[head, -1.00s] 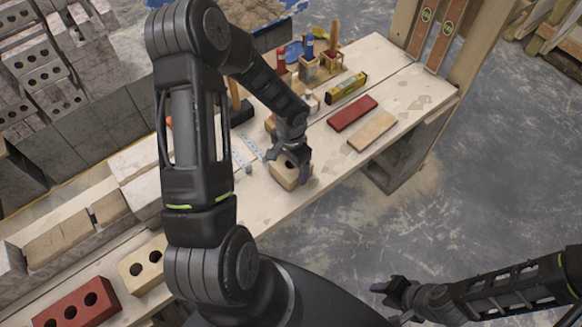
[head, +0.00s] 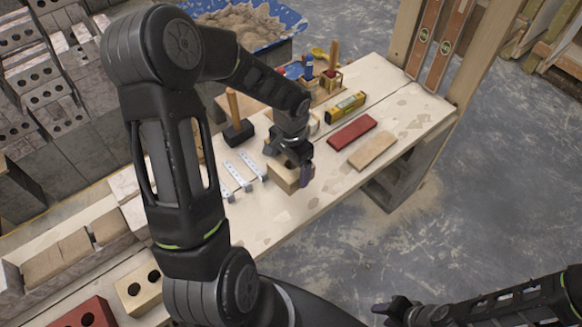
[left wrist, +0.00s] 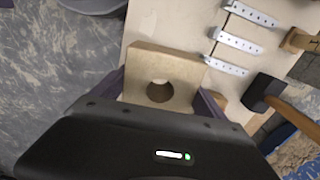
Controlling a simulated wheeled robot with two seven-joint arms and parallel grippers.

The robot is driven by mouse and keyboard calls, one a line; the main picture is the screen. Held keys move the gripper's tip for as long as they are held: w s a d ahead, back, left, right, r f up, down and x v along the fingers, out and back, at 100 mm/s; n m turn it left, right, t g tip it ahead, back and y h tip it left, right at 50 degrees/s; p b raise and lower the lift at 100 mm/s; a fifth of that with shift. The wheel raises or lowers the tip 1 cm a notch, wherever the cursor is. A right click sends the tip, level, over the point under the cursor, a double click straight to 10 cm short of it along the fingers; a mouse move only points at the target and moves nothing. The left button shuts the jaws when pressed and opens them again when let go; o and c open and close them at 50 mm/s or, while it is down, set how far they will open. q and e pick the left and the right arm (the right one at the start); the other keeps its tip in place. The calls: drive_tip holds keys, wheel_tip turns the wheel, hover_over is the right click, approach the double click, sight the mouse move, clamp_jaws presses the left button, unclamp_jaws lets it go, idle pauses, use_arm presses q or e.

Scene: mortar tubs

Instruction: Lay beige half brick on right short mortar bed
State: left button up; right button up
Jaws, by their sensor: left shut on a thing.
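My left gripper (head: 296,172) is shut on a beige half brick (head: 283,176), above the plank table. In the left wrist view the half brick (left wrist: 165,78) sits between both fingers, with one round hole showing. My right gripper (head: 392,311) is at the bottom right, away from the table; its fingers are too small and dark to read. A short mortar bed cannot be told for certain; pale patches (head: 410,131) mark the table's right end.
A red brick (head: 352,132) and a beige slab (head: 372,151) lie right of the held brick. A yellow level (head: 345,107), a hammer (head: 238,130) and metal strips (head: 236,176) lie nearby. A blue tub (head: 290,22) stands behind. Bare table (head: 262,222) shows in front.

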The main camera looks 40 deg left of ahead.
use_arm(q)
drive_tip(key=shift+w+r, duration=0.1)
drive_tip(key=w+d+r+n, duration=0.2)
drive_tip(key=w+d+r, duration=0.8)
drive_tip(key=d+r, duration=0.2)
drive_tip(key=shift+w+d+n, duration=0.15)
drive_tip(key=shift+d+n, duration=0.05)
drive_tip(key=shift+n, duration=0.1)
